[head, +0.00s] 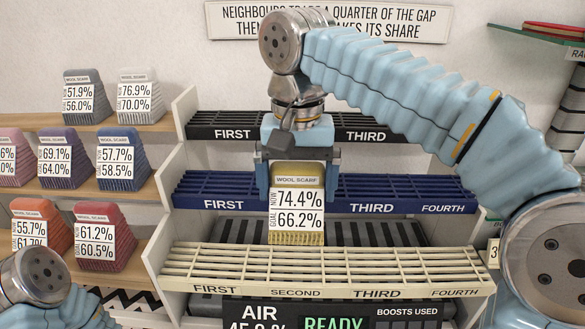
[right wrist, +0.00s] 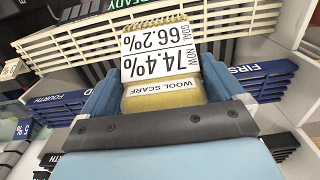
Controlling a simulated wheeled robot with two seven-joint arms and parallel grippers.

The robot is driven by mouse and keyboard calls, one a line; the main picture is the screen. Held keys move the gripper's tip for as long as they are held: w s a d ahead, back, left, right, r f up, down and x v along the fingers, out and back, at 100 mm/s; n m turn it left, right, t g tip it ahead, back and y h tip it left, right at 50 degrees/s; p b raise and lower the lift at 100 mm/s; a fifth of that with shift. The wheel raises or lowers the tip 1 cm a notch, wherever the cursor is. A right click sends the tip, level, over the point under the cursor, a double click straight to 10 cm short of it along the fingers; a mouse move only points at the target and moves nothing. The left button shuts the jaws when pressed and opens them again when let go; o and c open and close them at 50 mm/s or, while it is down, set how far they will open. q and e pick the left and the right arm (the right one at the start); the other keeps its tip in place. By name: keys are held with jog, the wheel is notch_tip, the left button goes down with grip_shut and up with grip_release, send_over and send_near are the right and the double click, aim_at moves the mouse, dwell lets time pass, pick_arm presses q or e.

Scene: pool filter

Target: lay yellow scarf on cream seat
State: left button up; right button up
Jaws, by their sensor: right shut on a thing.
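The yellow wool scarf (head: 298,238) is a folded block with a card reading 74.4% and 66.2%. My right gripper (head: 297,178) is shut on it from above, with one finger on each side. The right wrist view also shows the scarf (right wrist: 165,101) between the fingers (right wrist: 160,95). The cream seat (head: 390,266) is a slatted shelf marked FIRST to FOURTH. The scarf hangs upright near its SECOND label, its fringe overlapping the back slats in the picture. I cannot tell whether they touch. My left gripper is out of view.
A navy slatted shelf (head: 400,190) and a black one (head: 220,123) rise behind the cream seat, partly hidden by my right arm. White side panels (head: 160,250) flank them. Several other scarves stand on wooden shelves (head: 150,190) at left. The cream seat looks empty.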

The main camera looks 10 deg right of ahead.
notch_tip(320, 180, down, 8)
jog(key=b, duration=0.5)
jog(key=shift+s+f, duration=0.1)
jog(key=shift+f, duration=0.1)
jog(key=shift+f+b, duration=0.35)
jog(key=o, duration=1.1)
jog(key=shift+o, duration=0.2)
notch_tip(320, 180, up, 14)
jog(key=p, duration=0.4)
jog(key=shift+f+p, duration=0.1)
jog(key=shift+p, duration=0.2)
